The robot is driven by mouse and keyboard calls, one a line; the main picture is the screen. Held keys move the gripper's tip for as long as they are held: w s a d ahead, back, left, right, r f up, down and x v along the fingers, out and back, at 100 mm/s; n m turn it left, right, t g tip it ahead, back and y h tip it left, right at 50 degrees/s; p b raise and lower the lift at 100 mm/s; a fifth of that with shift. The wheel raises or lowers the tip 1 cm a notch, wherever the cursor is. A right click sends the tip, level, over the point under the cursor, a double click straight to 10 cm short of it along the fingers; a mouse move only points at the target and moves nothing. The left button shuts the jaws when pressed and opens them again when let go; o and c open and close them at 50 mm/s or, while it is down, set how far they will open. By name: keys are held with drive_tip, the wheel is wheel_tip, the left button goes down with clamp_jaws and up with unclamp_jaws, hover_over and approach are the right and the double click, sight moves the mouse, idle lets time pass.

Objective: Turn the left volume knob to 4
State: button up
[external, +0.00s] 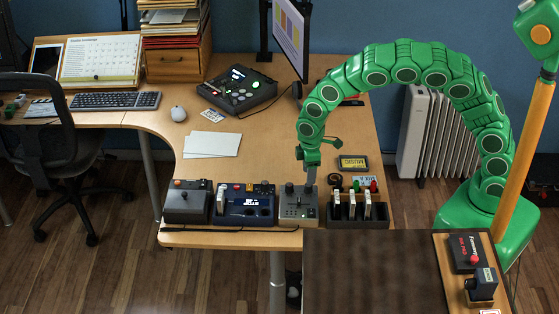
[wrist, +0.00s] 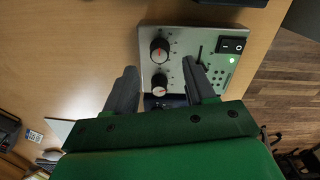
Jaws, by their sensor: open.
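The grey control panel (external: 298,214) sits near the front edge of the desk, and its face shows in the wrist view (wrist: 190,42). It has two black knobs with pale caps and red pointer marks. The lower one in the wrist view is the left volume knob (wrist: 160,90); the other knob (wrist: 160,49) is above it. My gripper (external: 311,182) points down over the panel. In the wrist view its open fingers (wrist: 160,84) stand on either side of the left knob in the picture, with gaps. I cannot tell their height or read the scale numbers.
The panel has a slider, a black rocker switch (wrist: 232,45) and a green light. A dark blue device (external: 245,205) stands close on its left, and a black rack (external: 357,215) with upright cards on its right. White papers (external: 211,144) lie behind on clear desk.

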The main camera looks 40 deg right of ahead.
sight(308, 188)
wheel_tip(308, 188, down, 6)
drive_tip(key=shift+w+r, duration=0.1)
idle(0.4)
clamp_jaws()
